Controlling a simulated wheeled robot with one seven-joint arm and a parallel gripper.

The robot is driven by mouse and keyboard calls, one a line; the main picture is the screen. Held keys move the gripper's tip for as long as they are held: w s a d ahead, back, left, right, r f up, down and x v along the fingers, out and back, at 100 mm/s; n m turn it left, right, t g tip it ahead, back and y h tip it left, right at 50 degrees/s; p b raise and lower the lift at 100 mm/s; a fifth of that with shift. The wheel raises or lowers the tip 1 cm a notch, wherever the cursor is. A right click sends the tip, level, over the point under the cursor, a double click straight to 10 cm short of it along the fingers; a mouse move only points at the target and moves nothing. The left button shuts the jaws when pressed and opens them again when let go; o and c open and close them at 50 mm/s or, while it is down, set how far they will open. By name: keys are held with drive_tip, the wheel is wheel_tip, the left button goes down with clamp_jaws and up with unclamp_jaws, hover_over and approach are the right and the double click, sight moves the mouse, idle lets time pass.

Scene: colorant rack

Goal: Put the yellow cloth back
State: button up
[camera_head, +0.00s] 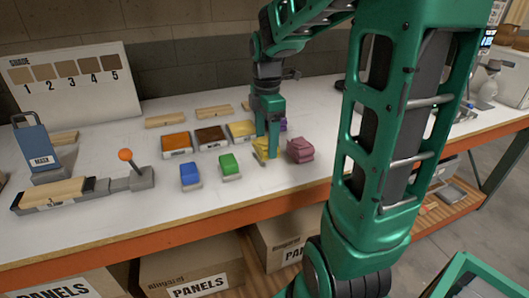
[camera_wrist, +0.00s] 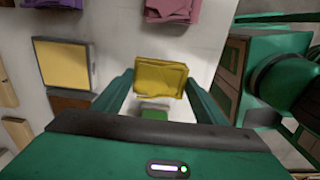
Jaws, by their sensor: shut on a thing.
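The yellow cloth (camera_head: 260,149) is a small folded block between the fingers of my gripper (camera_head: 267,150), low over the white bench. In the wrist view the cloth (camera_wrist: 160,77) fills the gap between the fingertips (camera_wrist: 160,85), and my gripper is shut on it. In the head view a finger hides part of the cloth, and I cannot tell whether it touches what is below. A green cloth (camera_head: 229,161) and a blue cloth (camera_head: 190,171) sit on pale holders to the left. A pink cloth (camera_head: 300,147) is close on the right. A purple cloth (camera_head: 283,125) is partly hidden behind my gripper.
Orange (camera_head: 176,141), brown (camera_head: 210,134) and yellow (camera_head: 241,128) pigment trays stand in a row behind the cloths. An orange-knobbed lever (camera_head: 126,156) and a shade board (camera_head: 75,80) are at left. The bench front is clear.

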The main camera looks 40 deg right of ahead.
drive_tip(key=shift+s+d+f, duration=0.2)
drive_tip(key=shift+f, duration=2)
drive_tip(key=o, duration=1)
drive_tip(key=shift+w+f, duration=0.1)
